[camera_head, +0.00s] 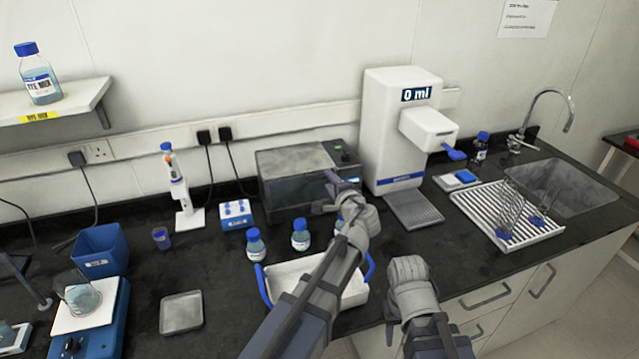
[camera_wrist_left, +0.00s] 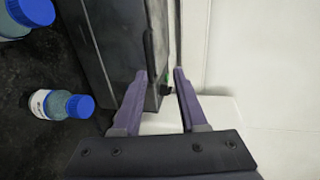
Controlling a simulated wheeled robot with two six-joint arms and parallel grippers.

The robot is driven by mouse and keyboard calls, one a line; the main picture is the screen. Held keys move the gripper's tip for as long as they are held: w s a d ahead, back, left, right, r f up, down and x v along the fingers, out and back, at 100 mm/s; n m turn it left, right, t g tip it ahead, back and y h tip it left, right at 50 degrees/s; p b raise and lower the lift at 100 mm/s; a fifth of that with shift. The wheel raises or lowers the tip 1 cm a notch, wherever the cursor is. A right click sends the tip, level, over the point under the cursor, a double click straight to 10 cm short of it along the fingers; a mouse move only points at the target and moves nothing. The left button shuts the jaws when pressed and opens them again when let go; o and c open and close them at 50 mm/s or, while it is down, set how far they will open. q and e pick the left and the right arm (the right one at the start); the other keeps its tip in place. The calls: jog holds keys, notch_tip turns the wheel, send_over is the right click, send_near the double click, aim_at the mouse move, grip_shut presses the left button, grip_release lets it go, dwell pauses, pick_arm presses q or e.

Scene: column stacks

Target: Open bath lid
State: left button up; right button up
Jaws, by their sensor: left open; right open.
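The bath (camera_head: 280,188) is a dark grey box with a lighter grey lid (camera_head: 292,158) on top, and the lid lies flat and shut. It also shows in the left wrist view (camera_wrist_left: 108,50). My left gripper (camera_head: 329,190) is at the bath's front right, near the top edge, open and empty. In the left wrist view its fingers (camera_wrist_left: 163,72) spread at the bath's upper edge, one on each side. I cannot tell whether they touch it. My right gripper is low beside the white tray; its fingers are mostly hidden behind its own arm.
Blue-capped bottles (camera_head: 256,245) (camera_head: 300,236) stand in front of the bath, close to my left arm. A white dispenser (camera_head: 393,130) stands right of the bath. A white tray with blue handles (camera_head: 285,275) lies in front. Wall plugs and cables are behind.

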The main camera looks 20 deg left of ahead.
aim_at(321, 178)
pick_arm(q)
jog(key=shift+w+a+f+b, duration=0.1)
jog(key=shift+w+f+b, duration=0.05)
jog(key=shift+f+b, duration=0.35)
jog(key=shift+w+a+f+b, duration=0.1)
jog(key=shift+f+b, duration=0.15)
jog(key=shift+f, duration=0.35)
jog(key=shift+w, duration=0.15)
jog(key=b+x, duration=0.1)
jog(key=x, duration=0.6)
jog(key=shift+w+a+f+b, duration=0.1)
jog(key=shift+w+a+b, duration=0.1)
jog(key=shift+b, duration=0.1)
jog(key=shift+c, duration=0.3)
grip_shut()
